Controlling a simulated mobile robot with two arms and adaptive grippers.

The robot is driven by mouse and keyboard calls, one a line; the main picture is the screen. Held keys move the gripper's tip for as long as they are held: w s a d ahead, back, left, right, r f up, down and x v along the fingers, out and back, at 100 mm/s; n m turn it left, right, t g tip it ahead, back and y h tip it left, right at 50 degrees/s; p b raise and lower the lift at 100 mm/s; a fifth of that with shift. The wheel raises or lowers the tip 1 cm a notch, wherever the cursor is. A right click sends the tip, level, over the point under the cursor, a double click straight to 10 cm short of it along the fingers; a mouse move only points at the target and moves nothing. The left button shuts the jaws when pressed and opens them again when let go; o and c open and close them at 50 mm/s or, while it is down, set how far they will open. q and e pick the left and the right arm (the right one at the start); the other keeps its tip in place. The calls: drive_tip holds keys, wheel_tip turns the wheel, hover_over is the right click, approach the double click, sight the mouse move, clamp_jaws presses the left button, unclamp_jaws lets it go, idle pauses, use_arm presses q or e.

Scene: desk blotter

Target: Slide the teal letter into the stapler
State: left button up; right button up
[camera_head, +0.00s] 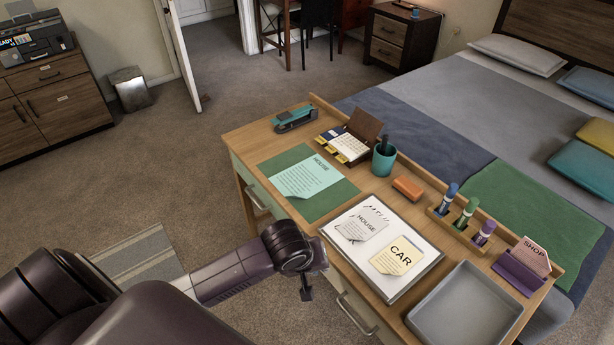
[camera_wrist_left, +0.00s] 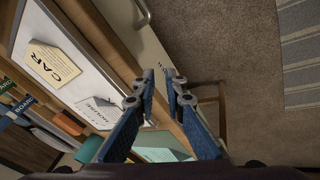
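The teal letter (camera_head: 305,178), headed HOUSE, lies on the green blotter (camera_head: 338,196) at the desk's left part, one corner curled. Part of a teal sheet also shows low in the left wrist view (camera_wrist_left: 163,155). The teal stapler (camera_head: 295,119) stands at the desk's far left corner, apart from the letter. My left gripper (camera_head: 307,290) is beside the desk's front edge, nearer the camera than the letter. In the left wrist view its two blue fingers (camera_wrist_left: 160,80) are apart with nothing between them. My right gripper is not in view.
A whiteboard (camera_head: 407,283) with HOUSE and CAR notes lies right of the blotter. A teal pen cup (camera_head: 384,158), calendar (camera_head: 350,146), orange block (camera_head: 408,188), marker holder (camera_head: 451,226), purple SHOP card holder (camera_head: 520,272) and grey tray (camera_head: 466,305) occupy the rest.

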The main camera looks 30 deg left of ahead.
use_arm(q)
drive_tip(key=w+a+r+n+y, duration=0.1)
drive_tip(key=w+a+r+n, duration=0.2)
drive_tip(key=w+a+n, duration=0.35)
drive_tip(key=n+y, duration=0.2)
drive_tip(key=n, duration=0.6)
approach(291, 196)
drive_tip(key=shift+s+f+m, duration=0.1)
drive_tip(key=shift+f+m, duration=0.15)
drive_tip(key=shift+f, duration=0.35)
drive_tip(key=shift+w+a, duration=0.2)
drive_tip(key=shift+w+a+f, duration=0.1)
drive_tip(key=shift+w+f, duration=0.05)
drive_tip(key=shift+f, duration=0.25)
drive_tip(key=shift+x, duration=1.2)
drive_tip(key=shift+w+p+x, duration=0.2)
drive_tip(key=shift+p+x, duration=0.25)
drive_tip(key=shift+x, duration=1.7)
drive_tip(key=shift+r, duration=0.1)
clamp_jaws()
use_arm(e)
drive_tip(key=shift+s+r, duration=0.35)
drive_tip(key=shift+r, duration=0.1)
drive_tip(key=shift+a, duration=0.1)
